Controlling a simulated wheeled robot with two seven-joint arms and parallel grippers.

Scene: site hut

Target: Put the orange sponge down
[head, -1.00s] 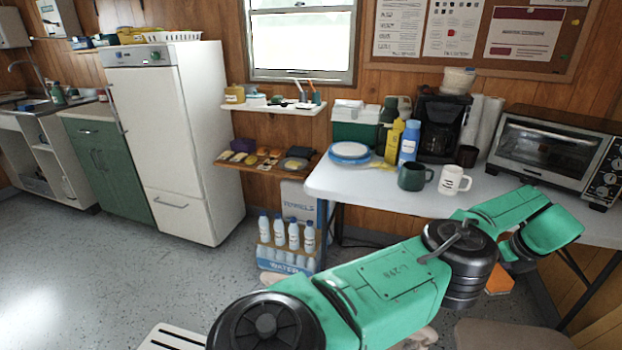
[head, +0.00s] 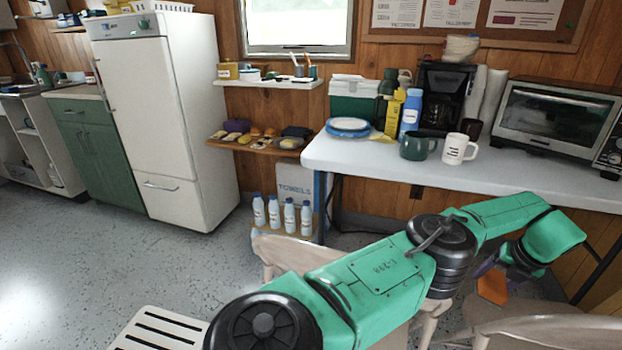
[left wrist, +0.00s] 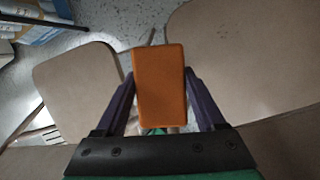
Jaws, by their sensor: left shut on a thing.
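The orange sponge (left wrist: 161,88) is a flat orange block held between the two dark fingers of my left gripper (left wrist: 160,95) in the left wrist view. In the head view the sponge (head: 492,287) shows at the lower right, below the end of my green left arm. The left gripper (head: 487,272) there is partly hidden by the arm. The gripper is shut on the sponge and holds it in the air, in front of the white table (head: 330,155) and lower than its top. My right gripper does not show.
Chairs with beige seats (left wrist: 225,60) stand below the sponge; one chair (head: 560,335) shows at the lower right. The table carries a green mug (head: 415,147), a white mug (head: 457,149), blue plates (head: 348,125) and a toaster oven (head: 558,120). Its front left part is clear.

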